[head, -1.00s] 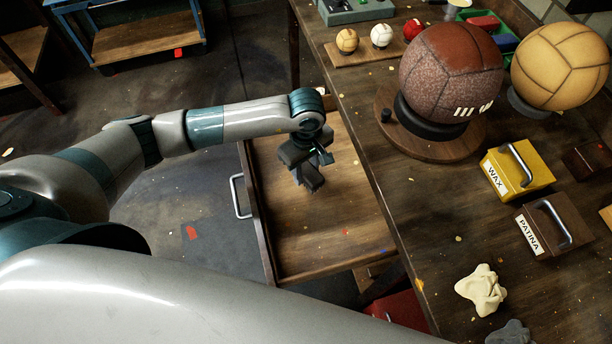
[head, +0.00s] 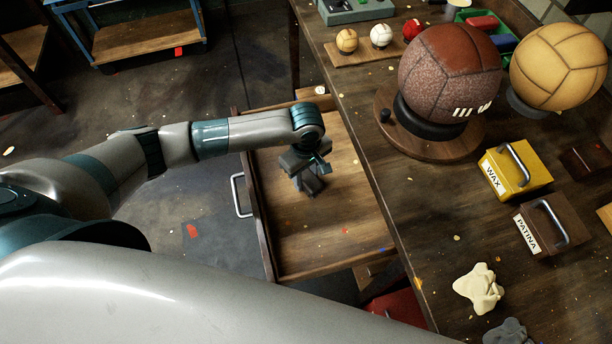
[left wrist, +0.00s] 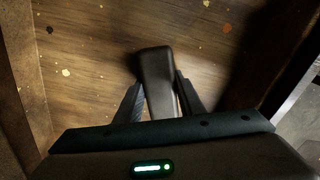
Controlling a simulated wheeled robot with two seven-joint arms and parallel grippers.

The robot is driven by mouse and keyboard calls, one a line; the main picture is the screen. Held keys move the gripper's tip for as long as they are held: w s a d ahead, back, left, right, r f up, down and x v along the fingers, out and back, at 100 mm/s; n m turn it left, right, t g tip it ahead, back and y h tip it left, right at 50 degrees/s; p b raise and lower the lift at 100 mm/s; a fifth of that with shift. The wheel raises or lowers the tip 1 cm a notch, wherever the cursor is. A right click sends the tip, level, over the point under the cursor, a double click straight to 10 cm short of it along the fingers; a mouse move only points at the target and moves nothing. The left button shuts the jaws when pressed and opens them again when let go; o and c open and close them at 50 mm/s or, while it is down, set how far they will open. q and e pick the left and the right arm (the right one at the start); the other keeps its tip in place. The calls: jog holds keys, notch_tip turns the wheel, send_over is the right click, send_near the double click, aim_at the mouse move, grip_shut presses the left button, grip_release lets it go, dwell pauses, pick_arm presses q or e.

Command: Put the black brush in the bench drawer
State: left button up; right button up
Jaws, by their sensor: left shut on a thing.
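The bench drawer (head: 318,240) is pulled open from the workbench. Its wooden floor also shows in the left wrist view (left wrist: 90,60). My left gripper (head: 308,182) is inside the drawer's outline, over its floor. In the left wrist view, my left gripper (left wrist: 160,98) is shut on the black brush (left wrist: 156,68), which stands out between the two fingers, over the drawer floor. I cannot tell whether the brush touches the floor. In the head view the gripper and wrist largely hide the brush. My right gripper is not in view.
On the workbench (head: 430,225) stand a brown ball (head: 450,75) on a round stand, a tan ball (head: 558,65), a yellow wax box (head: 515,170), a brown patina box (head: 552,228) and a cream cloth (head: 478,288). A metal handle (head: 238,195) is on the drawer front. The drawer's front half looks clear.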

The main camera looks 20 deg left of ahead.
aim_at(306, 175)
pick_arm(q)
jog(key=o, duration=0.9)
jog(key=shift+o, duration=0.2)
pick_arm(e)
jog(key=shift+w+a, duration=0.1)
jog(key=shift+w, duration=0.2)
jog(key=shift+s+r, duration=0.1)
pick_arm(q)
jog(key=shift+r, duration=0.15)
notch_tip(306, 175, up, 11)
jog(key=p, duration=0.5)
jog(key=shift+f, duration=0.2)
jog(key=shift+r+p, duration=0.4)
jog(key=shift+r, duration=0.25)
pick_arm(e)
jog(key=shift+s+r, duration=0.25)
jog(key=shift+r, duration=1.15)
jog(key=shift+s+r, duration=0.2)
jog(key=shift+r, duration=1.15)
